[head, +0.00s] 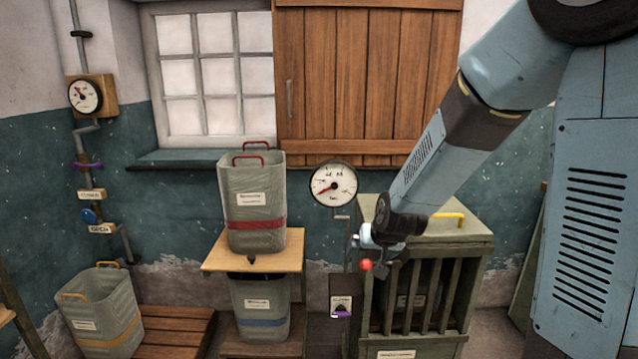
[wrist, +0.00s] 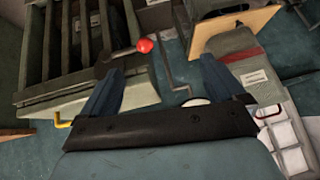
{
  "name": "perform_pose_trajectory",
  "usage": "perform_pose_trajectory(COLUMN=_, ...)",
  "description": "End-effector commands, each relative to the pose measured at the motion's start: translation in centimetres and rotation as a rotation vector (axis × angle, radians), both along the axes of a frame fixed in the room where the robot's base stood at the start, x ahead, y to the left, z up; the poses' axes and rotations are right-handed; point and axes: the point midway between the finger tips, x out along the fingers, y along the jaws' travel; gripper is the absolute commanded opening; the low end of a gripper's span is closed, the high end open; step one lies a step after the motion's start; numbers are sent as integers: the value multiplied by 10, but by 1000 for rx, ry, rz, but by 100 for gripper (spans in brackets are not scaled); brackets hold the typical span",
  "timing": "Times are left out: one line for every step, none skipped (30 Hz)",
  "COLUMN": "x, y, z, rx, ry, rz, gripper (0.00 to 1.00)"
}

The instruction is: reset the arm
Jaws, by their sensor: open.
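My gripper (head: 378,246) hangs at the end of my arm, in front of the green slatted cabinet's left front corner in the head view. In the wrist view its two blue fingers (wrist: 162,68) are spread apart with nothing held between them. A red ball knob (head: 366,264) shows just below the gripper in the head view. In the wrist view the knob (wrist: 145,45) lies beyond the fingertips, on a dark lever at the cabinet. Whether a finger touches it I cannot tell. My forearm hides part of the cabinet top.
The slatted cabinet (head: 474,252) has a yellow handle on top. A grey bin with a red band (head: 240,190) stands on a wooden shelf (head: 215,264); a blue-banded bin (head: 262,335) is below. Another bin (head: 85,310) is at left. A gauge (head: 333,184) hangs on the wall.

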Motion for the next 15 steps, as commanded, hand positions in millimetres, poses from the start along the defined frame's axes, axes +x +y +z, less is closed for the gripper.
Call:
perform_pose_trajectory(x=-7, y=-5, z=14, rx=2, ry=-2, rz=1, gripper=96)
perform_pose_trajectory(x=-11, y=-8, z=21, rx=0, ry=2, rz=3, gripper=96)
perform_pose_trajectory(x=-17, y=-12, z=30, rx=0, ry=6, rz=5, gripper=96)
perform_pose_trajectory(x=-22, y=-14, z=36, rx=0, ry=9, rz=6, gripper=96)
perform_pose_trajectory(x=-27, y=-18, z=43, rx=-2, ry=13, rz=8, gripper=96)
perform_pose_trajectory(x=-34, y=-21, z=51, rx=-4, ry=17, rz=10, gripper=96)
perform_pose_trajectory(x=-39, y=-24, z=57, rx=-6, ry=21, rz=11, gripper=96)
perform_pose_trajectory(x=-45, y=-27, z=63, rx=-7, ry=24, rz=13, gripper=96)
perform_pose_trajectory(x=-52, y=-31, z=71, rx=-10, ry=29, rz=14, gripper=96)
perform_pose_trajectory(x=-58, y=-34, z=77, rx=-13, ry=32, rz=15, gripper=96)
perform_pose_trajectory(x=-64, y=-37, z=82, rx=-15, ry=36, rz=15, gripper=96)
perform_pose_trajectory(x=-72, y=-41, z=89, rx=-18, ry=41, rz=16, gripper=96)
perform_pose_trajectory(x=-78, y=-43, z=95, rx=-22, ry=44, rz=16, gripper=96)
perform_pose_trajectory(x=-84, y=-46, z=100, rx=-24, ry=48, rz=16, gripper=96)
perform_pose_trajectory(x=-93, y=-50, z=106, rx=-30, ry=53, rz=15, gripper=96)
